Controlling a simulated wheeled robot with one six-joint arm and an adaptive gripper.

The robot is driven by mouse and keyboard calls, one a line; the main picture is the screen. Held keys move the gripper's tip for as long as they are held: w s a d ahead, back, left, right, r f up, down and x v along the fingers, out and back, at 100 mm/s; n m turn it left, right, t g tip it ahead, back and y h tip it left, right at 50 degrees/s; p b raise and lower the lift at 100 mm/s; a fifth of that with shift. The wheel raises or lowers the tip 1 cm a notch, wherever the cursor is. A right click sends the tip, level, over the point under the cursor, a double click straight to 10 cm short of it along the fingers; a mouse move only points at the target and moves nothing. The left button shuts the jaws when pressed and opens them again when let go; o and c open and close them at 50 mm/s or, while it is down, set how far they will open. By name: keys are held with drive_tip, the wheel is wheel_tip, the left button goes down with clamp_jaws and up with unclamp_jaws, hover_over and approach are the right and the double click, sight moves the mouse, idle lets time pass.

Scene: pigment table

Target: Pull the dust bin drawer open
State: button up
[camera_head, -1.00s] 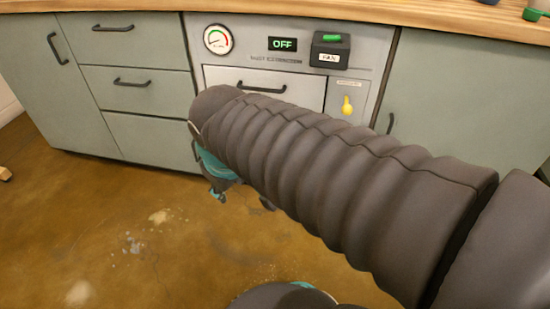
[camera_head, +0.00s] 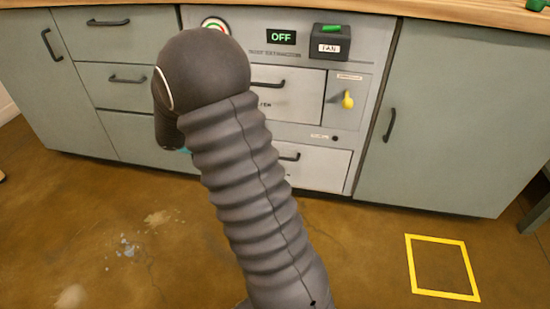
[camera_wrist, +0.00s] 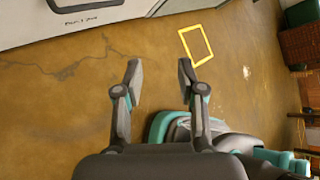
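The dust bin drawer (camera_head: 320,168) is the low pale front in the extraction unit, with a dark bar handle (camera_head: 289,157). My arm covers its left part in the head view, and it looks shut. In the wrist view a pale labelled front (camera_wrist: 100,18) with a dark handle edge (camera_wrist: 75,7) shows at the top left; its label is too blurred to read surely. My gripper (camera_wrist: 160,72) is open and empty, its two fingers apart over the floor, clear of that handle. In the head view my arm hides the gripper.
Above the drawer are a filter front (camera_head: 300,98), a yellow knob (camera_head: 347,99), a fan switch box (camera_head: 330,41) and a display reading OFF (camera_head: 281,37). Green cabinets (camera_head: 450,110) flank the unit. A yellow floor square (camera_head: 441,266) lies at right on open floor.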

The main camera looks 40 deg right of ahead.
drive_tip(key=w+d+f+n+t+h+b, duration=0.1)
drive_tip(key=w+d+f+n+h, duration=0.15)
drive_tip(key=w+f+n, duration=0.45)
drive_tip(key=w+d+f+n+t+h+b, duration=0.1)
drive_tip(key=w+d+f+n+h, duration=0.15)
drive_tip(key=f+n, duration=0.5)
drive_tip(key=shift+m, duration=0.75)
drive_tip(key=d+f, duration=0.1)
drive_tip(key=d, duration=0.3)
drive_tip(key=s+d+f+b, duration=0.1)
drive_tip(key=d, duration=0.3)
drive_tip(key=d+f, duration=0.2)
drive_tip(key=d, duration=0.3)
drive_tip(key=shift+s, duration=0.3)
clamp_jaws()
